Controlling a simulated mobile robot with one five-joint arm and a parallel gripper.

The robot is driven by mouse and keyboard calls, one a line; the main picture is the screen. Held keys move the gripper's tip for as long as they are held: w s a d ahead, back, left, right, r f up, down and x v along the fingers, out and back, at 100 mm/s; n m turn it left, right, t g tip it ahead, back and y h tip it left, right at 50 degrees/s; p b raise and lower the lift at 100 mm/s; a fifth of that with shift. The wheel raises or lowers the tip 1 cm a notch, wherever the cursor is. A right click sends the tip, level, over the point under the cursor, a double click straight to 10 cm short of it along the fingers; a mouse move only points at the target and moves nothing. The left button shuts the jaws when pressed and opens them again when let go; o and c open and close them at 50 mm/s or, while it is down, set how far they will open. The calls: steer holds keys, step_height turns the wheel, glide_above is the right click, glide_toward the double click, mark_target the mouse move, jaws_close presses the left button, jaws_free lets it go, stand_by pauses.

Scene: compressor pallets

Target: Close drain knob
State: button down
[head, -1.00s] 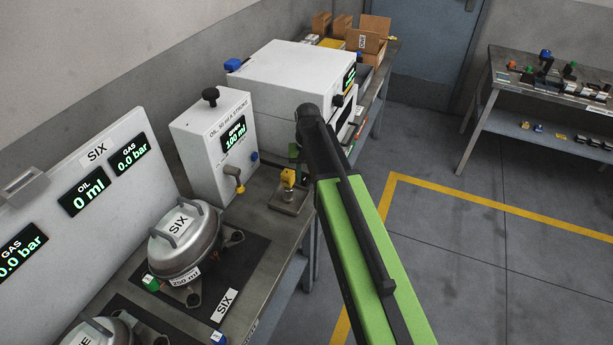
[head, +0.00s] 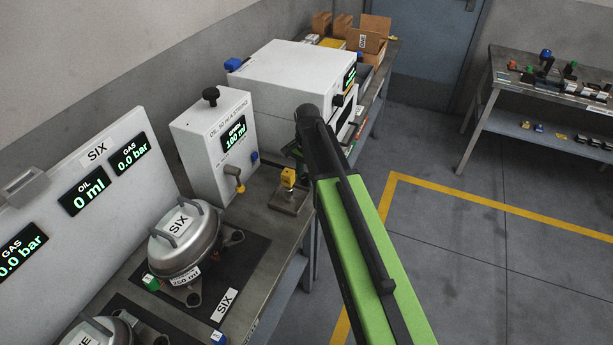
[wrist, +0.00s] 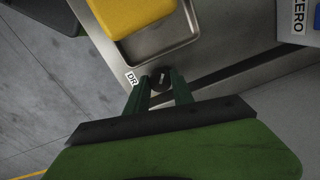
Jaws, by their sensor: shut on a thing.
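The drain knob (wrist: 161,80) is a small round black knob beside a "DR" label (wrist: 131,78) in the wrist view, near the edge of a metal tray. My gripper (wrist: 160,88) has its two dark green fingers on either side of the knob and is shut on it. In the head view my green and black arm reaches over the bench, and its dark wrist hides most of the gripper and the knob. A yellow block (head: 288,178) stands on the small tray (head: 290,200) left of my wrist; the yellow block also fills the top of the wrist view (wrist: 135,12).
The white oil dispenser (head: 205,150) reads 100 ml. A silver compressor (head: 184,240) marked SIX sits on a dark mat. A white box machine (head: 290,75) stands behind my wrist. A label reading ZERO (wrist: 299,15) is at the wrist view's right.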

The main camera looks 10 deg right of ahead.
steer(key=m, duration=0.4)
steer(key=shift+s+d+m, duration=0.1)
steer(key=shift+s+m, duration=0.05)
steer(key=shift+m, duration=0.15)
steer(key=m, duration=0.4)
stand_by(0.3)
steer(key=c, duration=1.1)
jaws_free()
